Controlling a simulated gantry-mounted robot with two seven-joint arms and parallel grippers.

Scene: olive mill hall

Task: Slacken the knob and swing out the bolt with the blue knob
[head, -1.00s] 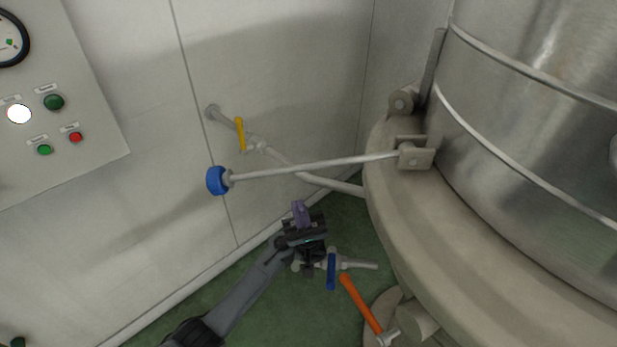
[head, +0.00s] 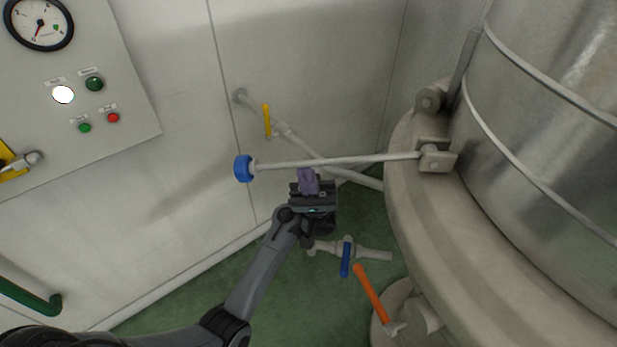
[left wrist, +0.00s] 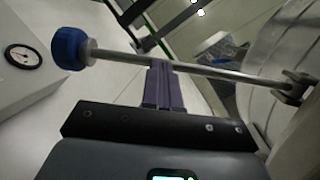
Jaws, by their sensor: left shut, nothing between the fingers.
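The blue knob (head: 243,168) sits on the free end of the bolt (head: 330,162), a long metal rod. The bolt stands swung out from the vessel, running left from its hinge bracket (head: 437,158) on the vessel's flange. My left gripper (head: 308,178), with purple fingers, is shut and empty just below the middle of the rod. In the left wrist view, the closed fingers (left wrist: 164,85) point up at the rod (left wrist: 200,68), and the blue knob (left wrist: 69,48) is to their upper left. Whether the fingertips touch the rod I cannot tell. My right gripper is not in view.
The steel vessel (head: 540,130) and its wide flange (head: 430,225) fill the right. A wall pipe with a yellow lever (head: 267,120) runs behind the rod. Blue (head: 346,257) and orange (head: 370,292) levers are below. A control panel (head: 130,130) is at upper left.

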